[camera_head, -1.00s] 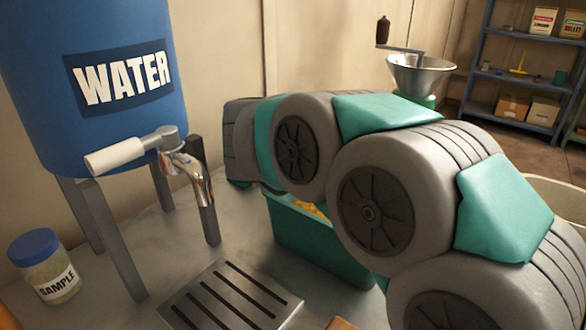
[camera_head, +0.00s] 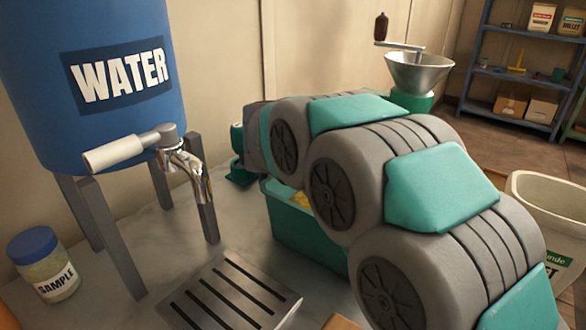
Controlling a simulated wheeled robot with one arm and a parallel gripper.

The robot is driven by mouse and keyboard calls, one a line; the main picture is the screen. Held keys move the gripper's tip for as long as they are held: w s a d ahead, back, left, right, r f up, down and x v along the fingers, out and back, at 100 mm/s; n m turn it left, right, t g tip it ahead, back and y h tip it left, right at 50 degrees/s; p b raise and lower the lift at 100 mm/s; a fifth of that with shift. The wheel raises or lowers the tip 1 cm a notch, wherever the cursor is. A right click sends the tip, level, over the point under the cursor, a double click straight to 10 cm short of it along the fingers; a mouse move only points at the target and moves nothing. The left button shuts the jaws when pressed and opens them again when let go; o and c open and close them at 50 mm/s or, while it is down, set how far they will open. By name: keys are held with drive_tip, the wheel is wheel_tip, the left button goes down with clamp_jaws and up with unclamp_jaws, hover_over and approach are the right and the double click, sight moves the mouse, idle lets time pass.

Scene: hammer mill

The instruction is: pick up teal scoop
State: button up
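I cannot clearly make out a teal scoop. A teal piece with a flat foot (camera_head: 239,175) stands on the counter at the wall, partly hidden behind my grey and teal arm. I cannot tell what it is. A teal bin (camera_head: 300,235) with something yellow in it stands on the counter, its right part covered by my arm. My arm reaches from the lower right towards the wall, above and beside the bin. My gripper is hidden behind the arm's own links.
A blue water tank (camera_head: 110,120) on metal legs with a tap (camera_head: 185,165) stands left. A slotted drain tray (camera_head: 230,295) and sample jar (camera_head: 45,265) are on the counter. A funnel grinder (camera_head: 418,75), cream tub (camera_head: 550,210) and shelf (camera_head: 500,75) lie right.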

clamp_jaws()
drive_tip(key=shift+r, duration=0.1)
idle(0.4)
wheel_tip(320, 180, up, 10)
drive_tip(key=shift+f, duration=0.1)
idle(0.5)
